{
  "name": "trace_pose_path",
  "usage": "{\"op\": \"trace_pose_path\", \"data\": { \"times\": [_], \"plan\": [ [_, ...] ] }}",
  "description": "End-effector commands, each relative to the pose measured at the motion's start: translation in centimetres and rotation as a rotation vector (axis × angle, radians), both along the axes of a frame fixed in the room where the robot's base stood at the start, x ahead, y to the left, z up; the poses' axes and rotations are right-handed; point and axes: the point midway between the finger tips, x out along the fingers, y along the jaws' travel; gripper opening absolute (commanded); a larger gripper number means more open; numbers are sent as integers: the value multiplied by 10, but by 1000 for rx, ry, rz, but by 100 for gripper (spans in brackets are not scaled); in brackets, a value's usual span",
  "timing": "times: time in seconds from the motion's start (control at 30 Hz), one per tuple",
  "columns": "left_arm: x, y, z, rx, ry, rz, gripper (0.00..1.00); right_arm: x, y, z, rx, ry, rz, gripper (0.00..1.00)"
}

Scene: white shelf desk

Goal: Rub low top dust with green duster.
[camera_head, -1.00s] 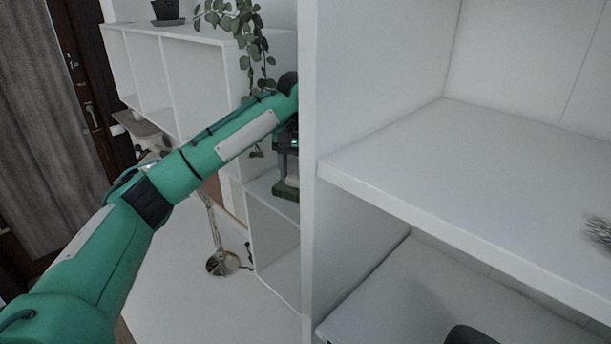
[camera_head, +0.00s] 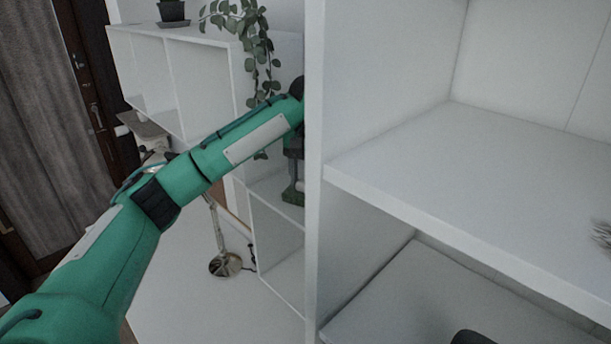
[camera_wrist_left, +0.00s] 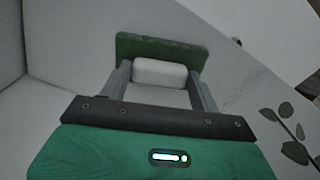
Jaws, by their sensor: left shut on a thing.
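The green duster, a flat green pad (camera_wrist_left: 160,52) with a white handle (camera_wrist_left: 160,73), is between the fingers of my left gripper (camera_wrist_left: 160,80) in the left wrist view. The gripper is shut on the handle. In the head view the duster (camera_head: 293,197) shows beyond the edge of the near shelf panel, low over a cubby of the white shelf unit. My left gripper (camera_head: 295,165) is partly hidden by that panel. A dark, bristly patch, possibly dust (camera_head: 602,236), lies on the near shelf at the right edge.
The tall white panel (camera_head: 314,200) stands close beside my left arm. A trailing plant (camera_head: 258,50) hangs by the arm's end, and its leaves show in the wrist view (camera_wrist_left: 292,140). A lamp base (camera_head: 225,265) stands lower down. The near shelf board (camera_head: 450,150) is mostly clear.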

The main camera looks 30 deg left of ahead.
Motion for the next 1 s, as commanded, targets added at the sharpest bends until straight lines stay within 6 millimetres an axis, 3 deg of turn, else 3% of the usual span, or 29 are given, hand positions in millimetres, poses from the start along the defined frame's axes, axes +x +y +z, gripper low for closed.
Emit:
{"op": "trace_pose_path", "data": {
  "times": [0.3,1.0],
  "plan": [
    [-9,-26,0,0,2,-4,36,0,-1,0,-1,0,1,80],
    [-23,-64,-1,-1,3,-2,36,0,-2,0,-2,1,1,80]
  ]
}}
